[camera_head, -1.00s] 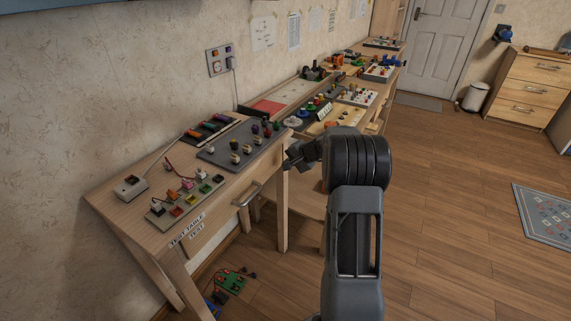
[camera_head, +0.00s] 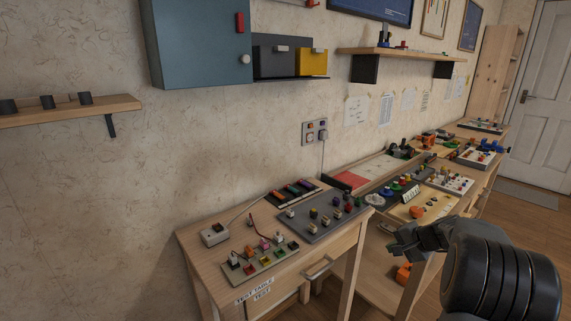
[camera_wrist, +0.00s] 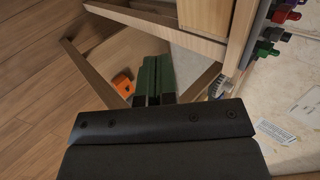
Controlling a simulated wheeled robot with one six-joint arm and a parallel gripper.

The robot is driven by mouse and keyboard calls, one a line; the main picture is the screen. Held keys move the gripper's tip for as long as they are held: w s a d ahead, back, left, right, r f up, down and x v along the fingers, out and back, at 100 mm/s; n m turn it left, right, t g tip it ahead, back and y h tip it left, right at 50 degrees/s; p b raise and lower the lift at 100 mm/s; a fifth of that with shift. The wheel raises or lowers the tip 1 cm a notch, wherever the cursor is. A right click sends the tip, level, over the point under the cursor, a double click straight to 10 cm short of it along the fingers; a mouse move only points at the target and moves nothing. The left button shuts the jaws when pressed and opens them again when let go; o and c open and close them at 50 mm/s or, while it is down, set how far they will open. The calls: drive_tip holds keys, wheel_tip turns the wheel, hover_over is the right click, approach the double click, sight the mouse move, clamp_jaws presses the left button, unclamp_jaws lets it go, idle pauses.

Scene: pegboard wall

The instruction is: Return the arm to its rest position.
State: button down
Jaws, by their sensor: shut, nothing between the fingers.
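My gripper (camera_head: 398,249) is at the right of the head view, in front of the benches, with my dark arm at the lower right corner. In the wrist view its two green fingers (camera_wrist: 155,78) lie side by side, shut, with nothing between them. The gripper is apart from the test table (camera_head: 213,263), which stands to its left. The gripper covers part of the far bench's lower area in the head view.
The test table bears switch panels (camera_head: 322,219) and a drawer handle (camera_head: 318,268). A blue-grey cabinet (camera_head: 197,45) and a wall shelf (camera_head: 60,111) hang on the left. Orange parts (camera_head: 403,273) lie below the far bench. Free wooden floor (camera_wrist: 40,70) shows in the wrist view.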

drive_tip(key=s+a+r+n+g+h+p, duration=0.2)
drive_tip(key=s+a+r+n+g+p, duration=0.25)
drive_tip(key=s+a+p, duration=0.55)
drive_tip(key=s+a+r+n+h+p, duration=0.1)
drive_tip(key=s+a+r+n+p, duration=0.1)
drive_tip(key=r, duration=0.4)
drive_tip(key=s+a+r+n+h+p, duration=0.1)
drive_tip(key=s+a+r+n+p, duration=0.1)
drive_tip(key=s+a+r+p, duration=0.3)
drive_tip(key=s+a+r+n+h+p, duration=0.1)
drive_tip(key=s+a+r+n+p, duration=0.2)
drive_tip(key=r, duration=0.6)
drive_tip(key=s+a+t+p, duration=0.1)
drive_tip(key=s, duration=0.1)
drive_tip(key=shift+s+a+p, duration=0.15)
drive_tip(key=shift+s+p, duration=0.15)
